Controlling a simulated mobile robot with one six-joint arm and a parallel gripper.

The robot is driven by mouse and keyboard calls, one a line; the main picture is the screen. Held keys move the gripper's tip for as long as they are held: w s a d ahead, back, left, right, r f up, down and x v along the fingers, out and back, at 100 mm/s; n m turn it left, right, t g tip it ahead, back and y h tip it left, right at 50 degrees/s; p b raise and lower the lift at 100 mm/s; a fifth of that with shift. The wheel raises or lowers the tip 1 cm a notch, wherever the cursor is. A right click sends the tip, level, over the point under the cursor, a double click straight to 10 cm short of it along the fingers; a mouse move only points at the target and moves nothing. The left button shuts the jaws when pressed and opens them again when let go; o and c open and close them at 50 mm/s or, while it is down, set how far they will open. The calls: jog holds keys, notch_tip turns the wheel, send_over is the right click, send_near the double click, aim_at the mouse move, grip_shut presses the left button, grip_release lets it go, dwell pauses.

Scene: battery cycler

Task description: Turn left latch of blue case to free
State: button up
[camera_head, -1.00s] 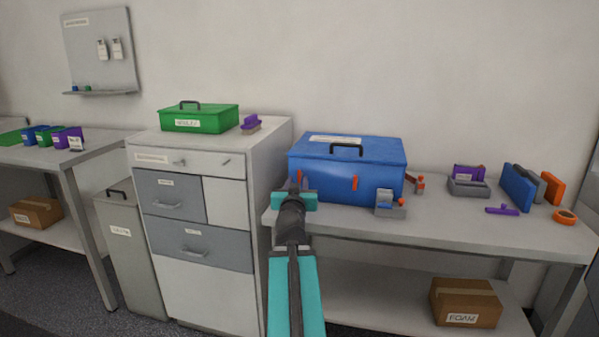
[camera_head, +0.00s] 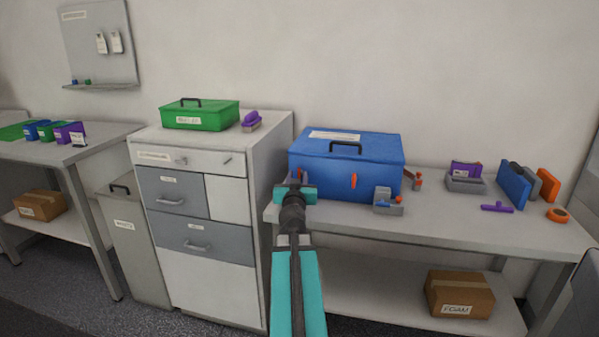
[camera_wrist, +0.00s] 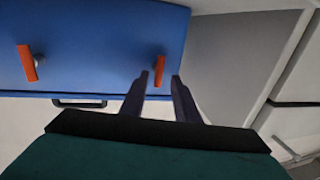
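The blue case (camera_head: 330,178) sits on the right bench with its front toward me. Its left latch (camera_head: 299,176) is a small orange tab, partly hidden by my gripper (camera_head: 296,186). Its right latch (camera_head: 353,181) is orange and stands about upright. The wrist view is turned over: the left latch (camera_wrist: 159,68) shows between the tips of my open gripper (camera_wrist: 160,75), with a gap on each side, and the right latch (camera_wrist: 27,62) is far left, slightly tilted. I cannot tell whether the fingertips reach around the left latch in depth.
A grey holder (camera_head: 388,202) stands in front of the case's right side. A drawer cabinet (camera_head: 255,220) with a green case (camera_head: 200,122) is close on the left. Purple, blue and orange items lie farther right on the bench (camera_head: 450,222).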

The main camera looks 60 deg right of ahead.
jog(key=shift+x, duration=0.9)
jog(key=shift+c, duration=0.2)
jog(key=shift+s, duration=0.1)
grip_shut()
jog(key=shift+w, duration=0.2)
